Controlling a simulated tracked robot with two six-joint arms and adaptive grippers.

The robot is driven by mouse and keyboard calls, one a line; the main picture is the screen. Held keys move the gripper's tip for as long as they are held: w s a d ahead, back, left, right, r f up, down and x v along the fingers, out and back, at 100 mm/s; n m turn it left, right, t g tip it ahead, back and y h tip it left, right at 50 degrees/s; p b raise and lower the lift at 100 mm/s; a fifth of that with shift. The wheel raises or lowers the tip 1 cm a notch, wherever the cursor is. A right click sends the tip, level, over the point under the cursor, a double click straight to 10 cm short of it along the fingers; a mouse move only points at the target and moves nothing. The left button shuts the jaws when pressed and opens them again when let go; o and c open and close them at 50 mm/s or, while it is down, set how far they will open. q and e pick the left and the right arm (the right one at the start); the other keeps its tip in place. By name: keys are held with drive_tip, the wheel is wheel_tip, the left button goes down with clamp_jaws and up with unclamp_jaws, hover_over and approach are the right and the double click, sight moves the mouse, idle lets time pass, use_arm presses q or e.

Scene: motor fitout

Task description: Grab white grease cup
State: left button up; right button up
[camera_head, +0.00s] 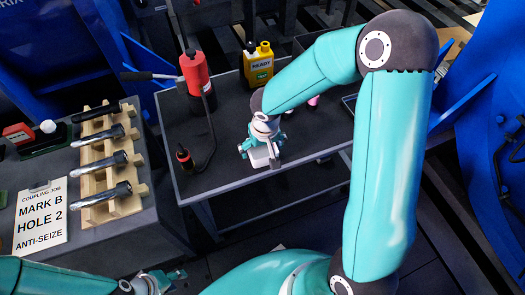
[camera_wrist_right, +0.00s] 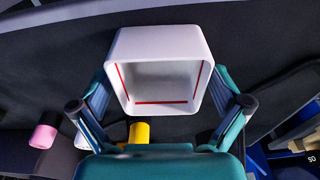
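The white grease cup (camera_wrist_right: 160,45) is a squarish, open white cup with red lines inside. In the right wrist view it sits centred between the two widely spaced fingers of my right gripper (camera_wrist_right: 161,80), one at each side wall. The fingertips meet the outline of the cup, but whether they press on it is unclear. In the head view my right gripper (camera_head: 262,143) is low over the dark table, with the cup (camera_head: 264,157) showing pale below it. My left gripper (camera_head: 172,279) is at the bottom edge, open and empty, away from the cup.
On the dark table (camera_head: 205,165) stand a red bottle (camera_head: 195,72) with a hose and a yellow "READY" jug (camera_head: 258,66). A pink-topped item (camera_wrist_right: 43,137) is near the cup. The left bench holds a wooden rack (camera_head: 123,203) of bolts and a "MARK B HOLE 2" sign (camera_head: 40,218).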

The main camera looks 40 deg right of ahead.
drive_tip(key=c, duration=0.9)
drive_tip(key=shift+r, duration=0.1)
drive_tip(key=shift+c, duration=0.2)
